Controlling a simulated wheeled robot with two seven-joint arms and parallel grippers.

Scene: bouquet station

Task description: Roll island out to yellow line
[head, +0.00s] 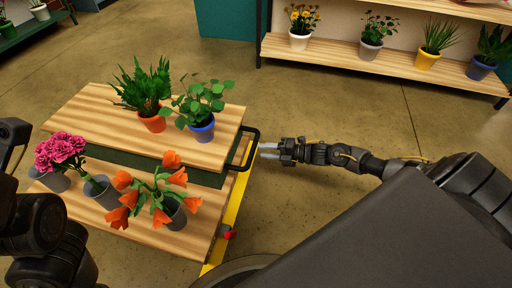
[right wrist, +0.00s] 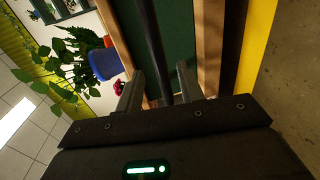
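The island (head: 100,118) is a two-level wooden cart with green panels, standing at the left in the head view. A black handle (head: 250,136) sticks out from its right end; its bar also shows in the right wrist view (right wrist: 152,45). A yellow strip (head: 226,222) runs along the island's right side; it also shows in the right wrist view (right wrist: 257,45). I cannot tell whether it touches the island. My right gripper (head: 264,151) is open at the handle, with the bar between its fingers (right wrist: 160,88) in the wrist view. My left gripper is not visible.
On the island's top stand an orange-potted fern (head: 153,121) and a blue-potted plant (head: 202,131); pink (head: 60,152) and orange flowers (head: 178,178) stand lower. A shelf (head: 350,50) with several pots is at the back right. Open floor (head: 300,100) lies between.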

